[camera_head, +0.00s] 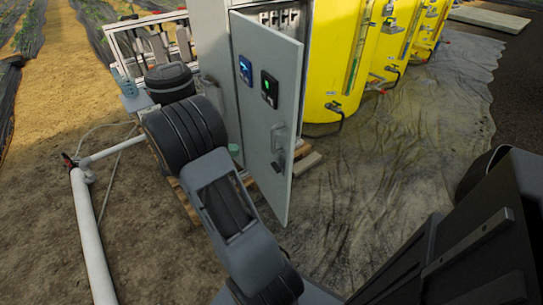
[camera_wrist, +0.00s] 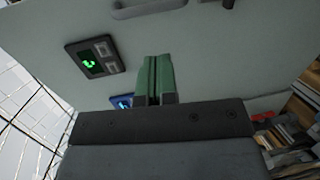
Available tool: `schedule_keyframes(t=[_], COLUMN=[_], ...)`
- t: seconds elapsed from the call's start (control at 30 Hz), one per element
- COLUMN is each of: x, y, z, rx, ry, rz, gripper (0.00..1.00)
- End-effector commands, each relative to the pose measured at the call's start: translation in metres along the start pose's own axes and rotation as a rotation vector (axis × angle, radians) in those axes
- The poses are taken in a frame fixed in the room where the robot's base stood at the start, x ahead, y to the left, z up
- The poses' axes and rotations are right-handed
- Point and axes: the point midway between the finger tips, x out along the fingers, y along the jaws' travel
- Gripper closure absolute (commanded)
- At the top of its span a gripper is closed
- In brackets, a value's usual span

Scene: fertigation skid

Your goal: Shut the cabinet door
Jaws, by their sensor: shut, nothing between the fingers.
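The grey cabinet door (camera_head: 265,95) stands partly open in the head view. Its outer face carries a handle (camera_head: 279,140), a green-lit display (camera_head: 269,88) and a blue-lit one (camera_head: 245,69). Part of the cabinet (camera_head: 212,40) interior shows above the door's top edge. In the wrist view my gripper (camera_wrist: 155,60) is shut and empty, its green fingers in front of the door's outer face (camera_wrist: 210,50). The handle (camera_wrist: 150,8) is at the top and the green display (camera_wrist: 94,57) is left of the fingers. I cannot tell whether the fingertips touch the door.
Yellow tanks (camera_head: 338,60) stand right of the cabinet on a dark ground sheet (camera_head: 400,160). A white pipe (camera_head: 90,235) runs along the ground at left. A wooden pallet (camera_head: 187,200) shows under the cabinet. The sheet right of the door has free room.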

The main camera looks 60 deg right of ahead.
Motion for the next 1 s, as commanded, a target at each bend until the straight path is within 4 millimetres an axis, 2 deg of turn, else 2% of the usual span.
schedule_keyframes(t=[0.03,0.2,0.37,0.8,1.0], x=[0.007,0.019,0.038,0.117,0.141], y=[-0.018,-0.028,-0.025,-0.013,-0.009], z=[-0.008,-0.021,-0.024,-0.025,-0.026], rx=[0.01,0.044,0.052,0.05,0.05], ry=[0.003,0.022,0.027,0.026,0.028], rz=[0.047,0.139,0.157,0.155,0.154], gripper=[1.0,1.0,1.0,1.0,1.0])
